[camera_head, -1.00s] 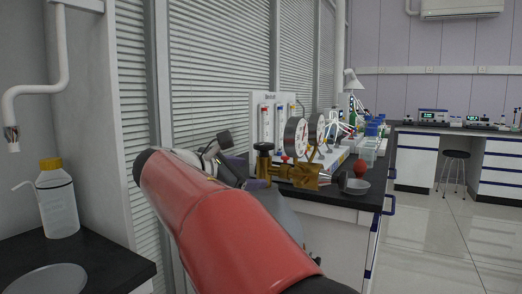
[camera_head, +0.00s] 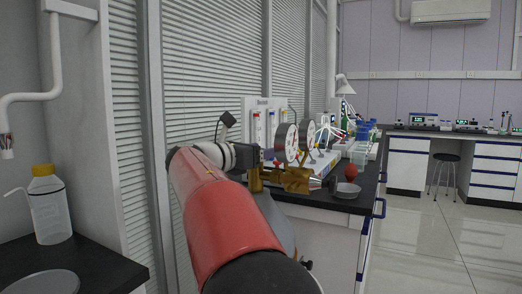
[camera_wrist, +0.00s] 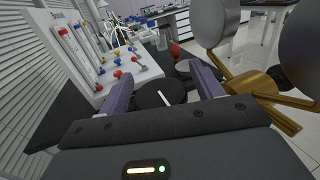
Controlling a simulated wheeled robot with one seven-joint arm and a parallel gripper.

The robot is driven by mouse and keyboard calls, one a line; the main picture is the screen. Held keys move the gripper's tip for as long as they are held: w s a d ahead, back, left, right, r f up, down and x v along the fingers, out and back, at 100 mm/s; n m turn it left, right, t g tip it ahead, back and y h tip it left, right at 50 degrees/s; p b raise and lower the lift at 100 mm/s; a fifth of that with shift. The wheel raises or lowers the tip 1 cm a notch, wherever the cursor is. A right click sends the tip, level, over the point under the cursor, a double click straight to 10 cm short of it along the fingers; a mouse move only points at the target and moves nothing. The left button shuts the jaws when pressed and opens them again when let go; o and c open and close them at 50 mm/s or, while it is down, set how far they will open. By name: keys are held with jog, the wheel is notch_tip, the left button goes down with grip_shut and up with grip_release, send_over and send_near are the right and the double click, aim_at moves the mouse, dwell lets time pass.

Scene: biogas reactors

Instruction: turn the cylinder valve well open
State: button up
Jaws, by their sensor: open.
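The cylinder valve's round black handwheel (camera_wrist: 150,94), with a white mark on it, lies between the two purple fingers of my gripper (camera_wrist: 156,70) in the wrist view. The fingers are open, one on each side of it; I see no clear contact. In the head view my gripper (camera_head: 262,154) is at the top of the brass valve body (camera_head: 256,181), and the handwheel is hidden there. The brass regulator (camera_head: 293,179) with two round gauges (camera_head: 286,143) joins the valve on the right. The grey cylinder (camera_head: 274,217) stands below, partly behind my red arm.
A white panel with flow tubes (camera_wrist: 75,45) stands close left of the gripper in the wrist view. The bench (camera_head: 345,203) behind the regulator holds a red bulb (camera_head: 351,171) and a dish (camera_head: 347,190). A wash bottle (camera_head: 48,205) stands at left. Open floor lies right.

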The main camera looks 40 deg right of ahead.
jog(key=c, duration=0.9)
jog(key=n+t, duration=0.1)
jog(key=t, duration=0.1)
jog(key=shift+n+t, duration=0.4)
jog(key=shift+c, duration=0.2)
jog(key=shift+w+n+t+y, duration=0.2)
jog(key=shift+n+t+y, duration=0.4)
jog(key=shift+t, duration=0.5)
jog(key=o, duration=0.9)
jog(key=shift+o, duration=0.2)
